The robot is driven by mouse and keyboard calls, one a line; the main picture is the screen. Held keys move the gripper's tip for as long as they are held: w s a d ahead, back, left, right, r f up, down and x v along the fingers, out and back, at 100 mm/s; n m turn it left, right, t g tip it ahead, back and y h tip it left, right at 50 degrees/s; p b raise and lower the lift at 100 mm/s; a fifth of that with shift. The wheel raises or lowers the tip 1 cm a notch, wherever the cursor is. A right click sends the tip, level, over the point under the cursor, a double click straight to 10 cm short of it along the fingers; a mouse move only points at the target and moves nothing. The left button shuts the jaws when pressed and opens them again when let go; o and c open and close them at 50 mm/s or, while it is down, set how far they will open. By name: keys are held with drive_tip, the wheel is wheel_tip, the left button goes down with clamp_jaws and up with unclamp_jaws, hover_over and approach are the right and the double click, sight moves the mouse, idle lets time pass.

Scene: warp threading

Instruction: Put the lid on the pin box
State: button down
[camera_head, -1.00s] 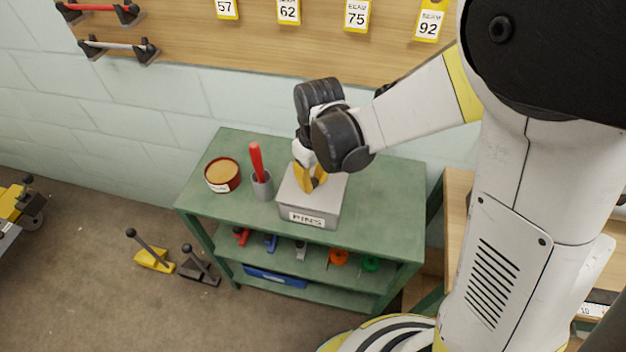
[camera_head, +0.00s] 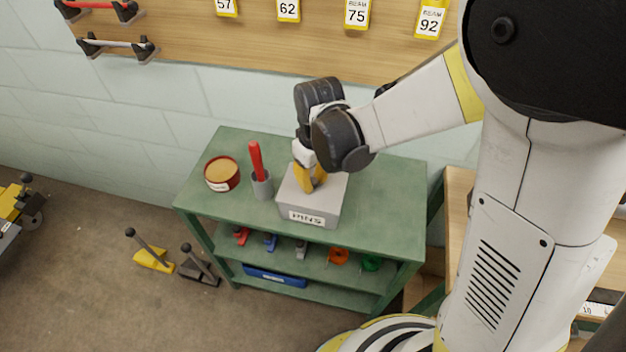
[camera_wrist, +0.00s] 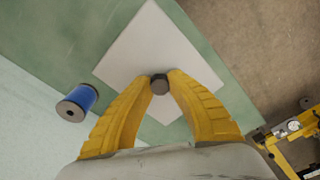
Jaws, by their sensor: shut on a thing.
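The grey pin box (camera_head: 309,213), with a white PINS label on its front, stands on the green table. Its pale grey lid (camera_head: 335,188) lies over the top of the box, and I see no clear gap between them. In the wrist view the lid (camera_wrist: 150,45) is a pale square with a dark round knob (camera_wrist: 159,84) in its middle. My gripper (camera_head: 312,185) points down onto the lid. In the wrist view its yellow fingers (camera_wrist: 160,84) are shut on the knob. The inside of the box is hidden.
A red-rimmed round tin (camera_head: 222,174) and a grey cup (camera_head: 262,186) with a red-handled tool stand left of the box. A blue spool (camera_wrist: 77,103) lies near the lid in the wrist view. The table's right side (camera_head: 390,205) is clear.

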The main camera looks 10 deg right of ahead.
idle(0.4)
drive_tip(key=c, duration=0.8)
unclamp_jaws()
drive_tip(key=shift+r+p, duration=2.65)
drive_tip(key=shift+r, duration=0.8)
clamp_jaws()
